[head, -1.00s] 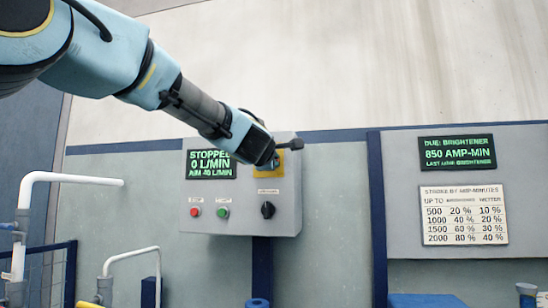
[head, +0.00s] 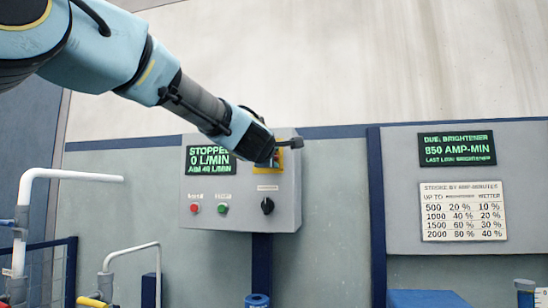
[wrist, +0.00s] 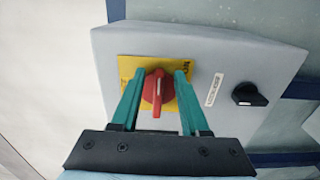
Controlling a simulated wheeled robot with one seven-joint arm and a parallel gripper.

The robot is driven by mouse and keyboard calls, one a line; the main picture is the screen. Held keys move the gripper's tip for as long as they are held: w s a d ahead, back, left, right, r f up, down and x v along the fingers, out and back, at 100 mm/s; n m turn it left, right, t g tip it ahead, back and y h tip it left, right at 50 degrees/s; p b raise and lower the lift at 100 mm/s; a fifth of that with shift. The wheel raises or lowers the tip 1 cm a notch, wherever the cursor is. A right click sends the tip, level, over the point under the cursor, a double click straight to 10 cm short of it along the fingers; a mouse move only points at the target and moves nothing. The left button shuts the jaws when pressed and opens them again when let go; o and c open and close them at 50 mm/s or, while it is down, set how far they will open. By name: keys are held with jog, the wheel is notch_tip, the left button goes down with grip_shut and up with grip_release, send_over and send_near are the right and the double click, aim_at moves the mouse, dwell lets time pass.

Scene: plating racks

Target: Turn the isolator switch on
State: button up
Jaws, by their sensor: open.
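The isolator switch (wrist: 156,88) is a red rotary handle on a yellow plate (wrist: 128,68), on the grey control box (head: 241,215). In the wrist view its white mark runs along the handle, pointing up and down in the picture. My gripper (wrist: 156,84) is open, with one green finger on each side of the red handle. Small gaps seem to show between fingers and handle; whether either touches is hard to tell. In the head view my wrist hides the handle, and only part of the yellow plate (head: 277,168) shows.
The box carries a black knob (head: 267,206), a red button (head: 194,209), a green button (head: 223,209) and a display (head: 209,161) reading "STOPPED 0 L/MIN". A second panel (head: 400,190) hangs at right. White pipes (head: 70,177) stand at lower left.

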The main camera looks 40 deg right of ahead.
jog(key=b+v, duration=0.2)
jog(key=v, duration=0.8)
jog(key=shift+s+a, duration=0.15)
jog(key=shift+a, duration=0.2)
